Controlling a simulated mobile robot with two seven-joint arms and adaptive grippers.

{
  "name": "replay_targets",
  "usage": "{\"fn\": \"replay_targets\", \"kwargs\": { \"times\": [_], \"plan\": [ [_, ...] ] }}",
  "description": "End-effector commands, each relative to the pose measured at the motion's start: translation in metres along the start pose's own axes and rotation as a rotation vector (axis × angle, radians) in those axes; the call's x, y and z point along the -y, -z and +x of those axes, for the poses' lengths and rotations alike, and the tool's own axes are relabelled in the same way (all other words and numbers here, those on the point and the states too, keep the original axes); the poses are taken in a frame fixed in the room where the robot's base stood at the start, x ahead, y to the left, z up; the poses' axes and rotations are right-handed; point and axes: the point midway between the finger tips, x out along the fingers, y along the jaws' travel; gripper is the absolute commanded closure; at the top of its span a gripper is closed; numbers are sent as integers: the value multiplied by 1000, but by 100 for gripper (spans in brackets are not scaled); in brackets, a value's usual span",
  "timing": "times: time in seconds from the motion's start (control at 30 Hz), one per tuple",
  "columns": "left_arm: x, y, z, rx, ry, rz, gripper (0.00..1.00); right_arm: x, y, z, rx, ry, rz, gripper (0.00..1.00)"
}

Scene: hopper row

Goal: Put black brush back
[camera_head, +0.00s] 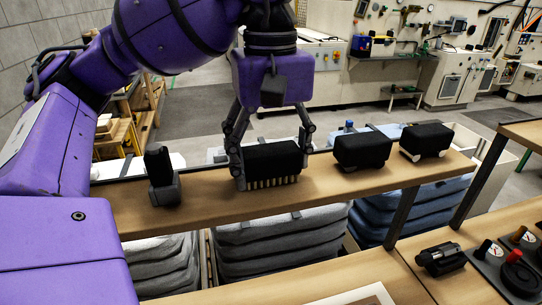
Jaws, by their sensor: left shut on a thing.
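The black brush (273,159), a dark block with a row of pale yellow bristles along its bottom, is at the middle of the wooden shelf (216,203). My left gripper (272,168) reaches down from above and is shut on the brush, one finger at each end. The bristles point down at the shelf top; I cannot tell whether they touch it or hang just above it. My right gripper is not in view.
A black upright device (162,178) stands on the shelf to the left. Two black blocks (362,149) (427,139) sit on it to the right. Grey folded stacks (283,238) lie below. A nearer bench holds a black device (440,258) and a red knob (520,278).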

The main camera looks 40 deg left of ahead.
Motion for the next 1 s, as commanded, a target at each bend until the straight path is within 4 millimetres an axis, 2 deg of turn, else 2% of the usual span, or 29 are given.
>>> {"fn": "replay_targets", "kwargs": {
  "times": [0.1,0.13,0.27,0.67,0.83,1.0],
  "plan": [
    [0,0,5,1,1,0,60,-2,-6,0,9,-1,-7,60],
    [0,0,5,1,2,0,29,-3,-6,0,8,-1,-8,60],
    [0,0,4,1,0,0,12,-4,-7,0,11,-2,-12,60],
    [0,0,0,0,-1,0,11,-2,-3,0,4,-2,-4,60],
    [-1,0,-23,-1,-5,0,11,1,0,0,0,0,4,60],
    [0,-1,-64,-8,-9,-2,11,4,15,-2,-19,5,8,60]
  ]
}}
